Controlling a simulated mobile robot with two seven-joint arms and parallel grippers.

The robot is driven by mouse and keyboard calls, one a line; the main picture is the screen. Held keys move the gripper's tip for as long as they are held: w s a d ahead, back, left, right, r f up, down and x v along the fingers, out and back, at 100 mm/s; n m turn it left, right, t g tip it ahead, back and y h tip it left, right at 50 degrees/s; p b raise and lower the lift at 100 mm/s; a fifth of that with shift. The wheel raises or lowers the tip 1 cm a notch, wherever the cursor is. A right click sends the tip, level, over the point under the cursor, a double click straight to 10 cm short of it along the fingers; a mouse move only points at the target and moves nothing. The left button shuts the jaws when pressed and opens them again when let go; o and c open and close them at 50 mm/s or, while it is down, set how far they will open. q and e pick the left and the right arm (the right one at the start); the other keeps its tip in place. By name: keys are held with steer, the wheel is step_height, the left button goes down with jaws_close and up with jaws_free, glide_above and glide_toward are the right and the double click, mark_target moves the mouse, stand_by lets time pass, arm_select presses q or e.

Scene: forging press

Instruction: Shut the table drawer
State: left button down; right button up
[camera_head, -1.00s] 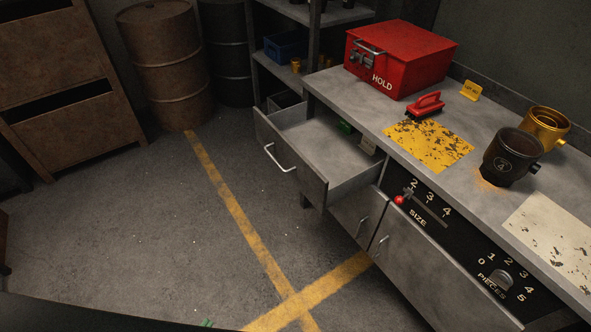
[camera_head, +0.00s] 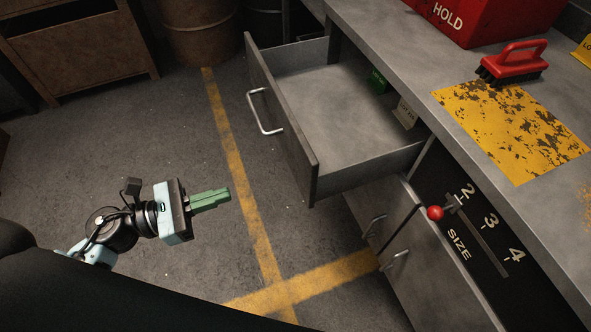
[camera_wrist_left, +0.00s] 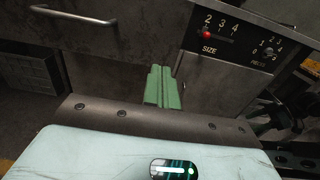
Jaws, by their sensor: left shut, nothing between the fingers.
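The table drawer (camera_head: 284,130) is pulled well out of the grey table, with its front panel facing left and a silver bar handle (camera_head: 264,112) on it. A green item and a small tag lie inside near its back right. My left gripper (camera_head: 228,194) has green fingers, shut and empty, over the floor to the left of and apart from the drawer front. In the left wrist view the gripper (camera_wrist_left: 161,72) points toward the table front, and the drawer handle (camera_wrist_left: 78,22) shows at upper left. My right gripper is out of view.
The table top (camera_head: 395,55) carries a red HOLD box (camera_head: 480,18), a red brush (camera_head: 512,62) and a yellow worn patch (camera_head: 510,125). A size slider with a red knob (camera_head: 435,213) is on the table front. Barrels stand behind; the floor left of the drawer is clear.

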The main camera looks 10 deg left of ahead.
arm_select(q)
steer(key=p, duration=0.2)
glide_toward(300, 171)
steer(key=x, duration=0.5)
steer(key=shift+w+d+r, duration=0.1)
steer(key=shift+w+d, duration=0.05)
steer(key=shift+d, duration=0.05)
steer(key=shift+w+d, duration=0.4)
steer(key=shift+d, duration=0.2)
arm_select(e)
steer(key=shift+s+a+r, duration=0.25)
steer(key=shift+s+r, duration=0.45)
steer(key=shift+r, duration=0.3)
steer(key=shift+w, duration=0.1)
